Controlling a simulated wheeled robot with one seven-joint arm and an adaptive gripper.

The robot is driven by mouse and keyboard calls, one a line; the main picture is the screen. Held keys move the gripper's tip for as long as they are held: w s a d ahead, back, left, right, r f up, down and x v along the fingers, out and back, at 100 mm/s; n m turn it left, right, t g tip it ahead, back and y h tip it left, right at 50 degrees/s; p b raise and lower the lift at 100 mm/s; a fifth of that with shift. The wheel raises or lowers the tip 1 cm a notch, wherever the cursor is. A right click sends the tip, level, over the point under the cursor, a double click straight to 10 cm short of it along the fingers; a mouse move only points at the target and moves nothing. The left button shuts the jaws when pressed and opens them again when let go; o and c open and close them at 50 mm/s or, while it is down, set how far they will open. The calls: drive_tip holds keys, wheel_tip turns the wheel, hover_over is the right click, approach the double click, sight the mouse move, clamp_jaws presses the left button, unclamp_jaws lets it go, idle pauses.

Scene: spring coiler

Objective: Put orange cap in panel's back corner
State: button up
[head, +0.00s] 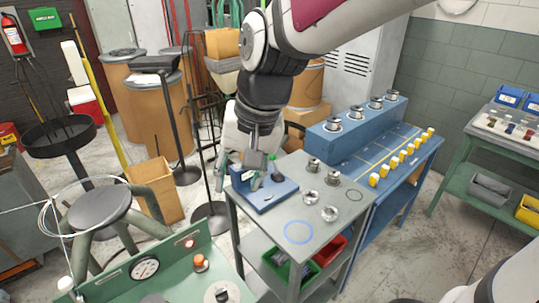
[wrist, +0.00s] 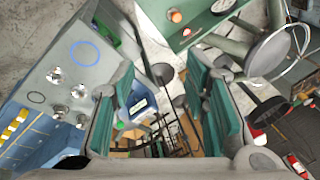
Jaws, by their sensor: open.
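The orange cap (head: 200,261) stands upright on the green panel (head: 115,283) at the lower left of the head view, near the panel's right part. In the wrist view the orange cap (wrist: 175,16) is small, at the top centre, on the green panel (wrist: 205,22). My gripper (head: 248,172) hangs over the left end of the grey cart, well apart from the cap. In the wrist view my gripper (wrist: 163,105) has its teal-padded fingers spread wide, with nothing held between them.
A round gauge (head: 145,267) and a small red part (head: 190,243) are on the panel. A dark stool (head: 100,208) stands behind the panel. Floor shows between panel and cart.

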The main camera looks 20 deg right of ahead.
drive_tip(key=s+d+r+n+t+h, duration=0.1)
drive_tip(key=s+d+r+n, duration=0.1)
drive_tip(key=s, duration=0.4)
drive_tip(key=s+d+r+n+t+h, duration=0.1)
drive_tip(key=s+d+r+n, duration=0.1)
drive_tip(key=s+d+r, duration=0.1)
drive_tip(key=s+d, duration=0.1)
drive_tip(key=s, duration=0.1)
drive_tip(key=shift+s+d+r+t, duration=0.15)
drive_tip(key=shift+s+d+t, duration=0.25)
